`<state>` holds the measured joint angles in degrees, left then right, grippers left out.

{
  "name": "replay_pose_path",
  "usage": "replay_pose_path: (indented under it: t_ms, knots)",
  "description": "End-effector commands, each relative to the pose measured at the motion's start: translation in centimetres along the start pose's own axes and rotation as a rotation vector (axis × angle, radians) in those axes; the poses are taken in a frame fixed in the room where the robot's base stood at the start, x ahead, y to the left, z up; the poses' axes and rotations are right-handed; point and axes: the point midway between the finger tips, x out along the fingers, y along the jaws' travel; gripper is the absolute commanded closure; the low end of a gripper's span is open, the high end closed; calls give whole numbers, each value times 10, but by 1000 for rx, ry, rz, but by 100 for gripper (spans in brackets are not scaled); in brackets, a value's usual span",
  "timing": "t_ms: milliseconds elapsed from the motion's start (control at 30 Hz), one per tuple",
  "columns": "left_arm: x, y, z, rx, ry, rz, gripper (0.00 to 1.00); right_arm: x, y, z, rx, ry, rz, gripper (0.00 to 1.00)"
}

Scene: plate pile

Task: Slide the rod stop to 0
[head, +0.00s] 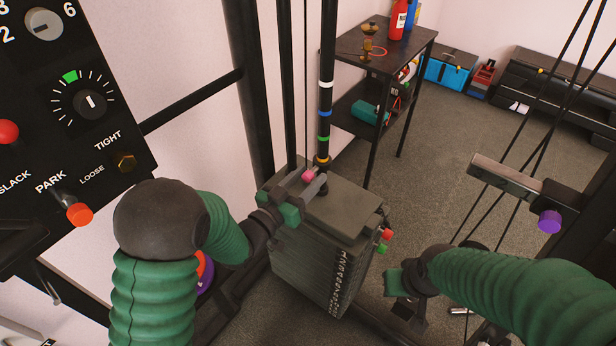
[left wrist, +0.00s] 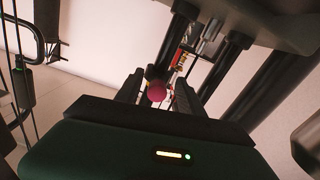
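The upright black rod (head: 325,110) carries white, blue, green and yellow bands and stands over the grey weight stack (head: 315,245). A pink knob (head: 308,175), seemingly on the rod stop, is low on the rod near the top of the stack. My left gripper (head: 306,183) is at the knob, its fingers on either side. In the left wrist view, the pink knob (left wrist: 156,92) sits between the open fingers, with small gaps visible. The stop's body is mostly hidden. No 0 mark is readable. My right gripper (head: 402,292) is low, right of the stack, away from the rod; its fingers are unclear.
A control panel (head: 75,90) with dials and a red knob is at left. Red and green knobs (head: 386,236) stick out beside the stack. A purple knob (head: 549,221) is on a bar at right, near slanting cables. A dark shelf (head: 385,45) stands behind.

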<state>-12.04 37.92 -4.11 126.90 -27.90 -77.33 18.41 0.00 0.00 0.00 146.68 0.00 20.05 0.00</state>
Motion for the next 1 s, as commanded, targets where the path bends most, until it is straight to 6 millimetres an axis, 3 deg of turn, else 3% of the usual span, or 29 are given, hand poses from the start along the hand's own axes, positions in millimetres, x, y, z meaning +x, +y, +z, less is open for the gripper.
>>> replay_pose_path:
  t_ms: [233,333,467,700,800,1000]
  knots:
    - [-2,0,-2,1,3,1,55,-1,0,0,0,0,0,100]
    - [-12,0,-2,2,2,0,55,-2,0,0,0,0,0,100]
    - [-43,-1,-2,0,1,-3,55,-6,0,-1,0,0,0,100]
    - [-115,-2,-1,-2,1,-6,55,-10,0,-2,0,0,0,100]
    - [-129,0,-11,-5,-7,-2,55,-48,0,-11,0,0,0,100]
    - [-158,0,-5,-3,-3,-2,55,-74,0,-18,0,0,0,100]
